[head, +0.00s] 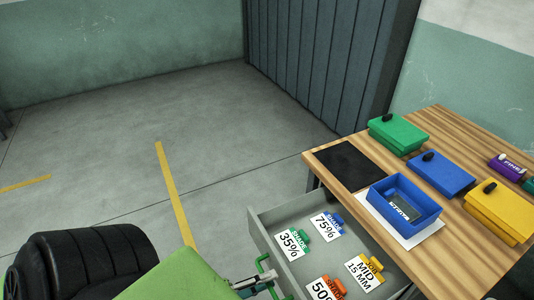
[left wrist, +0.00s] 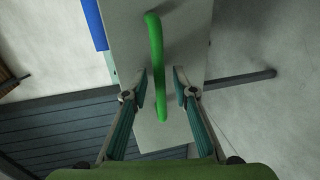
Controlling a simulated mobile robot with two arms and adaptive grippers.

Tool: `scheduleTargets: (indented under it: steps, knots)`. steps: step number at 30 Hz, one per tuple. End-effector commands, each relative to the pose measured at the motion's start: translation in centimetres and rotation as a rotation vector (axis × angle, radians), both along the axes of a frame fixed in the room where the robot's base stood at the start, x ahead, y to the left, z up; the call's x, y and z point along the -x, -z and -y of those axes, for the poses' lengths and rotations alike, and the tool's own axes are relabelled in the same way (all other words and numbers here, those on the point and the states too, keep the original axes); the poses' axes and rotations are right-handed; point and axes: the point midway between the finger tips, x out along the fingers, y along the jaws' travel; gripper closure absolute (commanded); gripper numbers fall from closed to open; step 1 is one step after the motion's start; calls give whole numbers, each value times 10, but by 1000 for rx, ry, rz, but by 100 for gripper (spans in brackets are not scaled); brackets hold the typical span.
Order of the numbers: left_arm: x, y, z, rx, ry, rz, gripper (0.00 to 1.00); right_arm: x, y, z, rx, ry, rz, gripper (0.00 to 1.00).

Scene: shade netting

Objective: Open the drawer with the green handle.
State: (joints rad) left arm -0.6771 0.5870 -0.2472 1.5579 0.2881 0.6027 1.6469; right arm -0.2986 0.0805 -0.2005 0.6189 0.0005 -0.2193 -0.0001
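The drawer (head: 262,229) under the wooden table stands pulled out, its grey inside showing. Its green handle (head: 264,268) is on the front panel, partly hidden by my left gripper (head: 259,284) in the head view. In the left wrist view the green handle (left wrist: 158,60) is a long bar on the pale drawer front (left wrist: 185,30). My left gripper (left wrist: 160,88) is open, with one finger on each side of the handle's lower part and gaps visible between. My right gripper is not in view.
In the drawer lie several labelled cards, including a 35% card (head: 291,244) and a 75% card (head: 326,227). On the table (head: 437,118) are a blue tray (head: 375,200), a green box (head: 398,133), a blue box (head: 441,173) and a yellow box (head: 500,212). The floor at left is open.

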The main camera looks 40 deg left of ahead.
Motion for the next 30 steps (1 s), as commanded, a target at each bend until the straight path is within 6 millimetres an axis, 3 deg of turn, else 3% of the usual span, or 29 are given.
scheduleTargets:
  steps: [15,21,30]
  knots:
    - [90,-19,-33,-2,1,-5,74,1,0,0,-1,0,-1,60]
    - [105,-23,-39,-2,0,-2,74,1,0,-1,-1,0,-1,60]
    - [106,-23,-39,-1,0,-1,74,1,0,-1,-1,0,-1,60]
